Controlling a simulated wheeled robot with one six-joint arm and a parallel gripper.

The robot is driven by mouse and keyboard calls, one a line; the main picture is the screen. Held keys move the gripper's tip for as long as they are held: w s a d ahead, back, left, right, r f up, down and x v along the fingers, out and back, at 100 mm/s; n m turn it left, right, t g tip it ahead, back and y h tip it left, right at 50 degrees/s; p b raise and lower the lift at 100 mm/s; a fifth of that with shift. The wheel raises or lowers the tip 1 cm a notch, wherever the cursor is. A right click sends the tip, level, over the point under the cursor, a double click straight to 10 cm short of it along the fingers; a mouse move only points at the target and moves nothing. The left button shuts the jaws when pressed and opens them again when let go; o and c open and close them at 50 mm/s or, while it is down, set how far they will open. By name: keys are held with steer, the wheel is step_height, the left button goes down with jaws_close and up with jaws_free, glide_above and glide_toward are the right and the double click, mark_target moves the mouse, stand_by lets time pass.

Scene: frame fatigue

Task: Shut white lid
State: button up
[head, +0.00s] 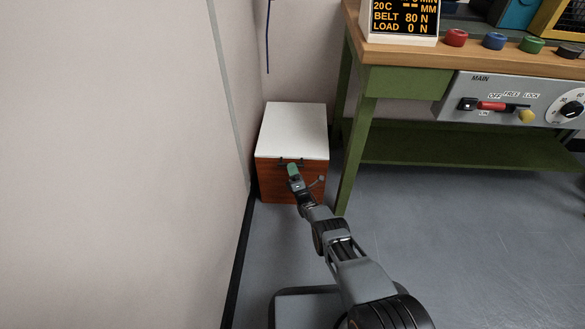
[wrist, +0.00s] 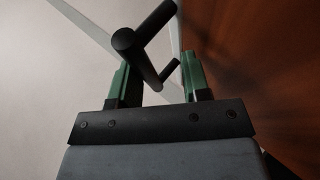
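A wooden box (head: 275,185) with a white lid (head: 294,130) stands on the floor by the wall in the head view. The lid looks flat on top of the box, with no clear gap at its front edge. My gripper (head: 291,167) is at the box's front, just below the lid edge, by a dark handle. In the wrist view the dark bar handle (wrist: 143,58) lies between the two green fingers of my gripper (wrist: 158,80). The fingers are apart, with space beside the bar. Brown wood fills the right side of that view.
A wall (head: 110,160) runs along the left, close to the box. A green-legged workbench (head: 345,190) with a control panel (head: 520,100) stands to the right, its leg near the box. Grey floor (head: 460,240) is free in front of the bench.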

steer(key=shift+a, duration=0.15)
steer(key=v, duration=1.3)
steer(key=shift+s+f, duration=0.2)
steer(key=shift+s, duration=0.15)
steer(key=shift+r, duration=0.1)
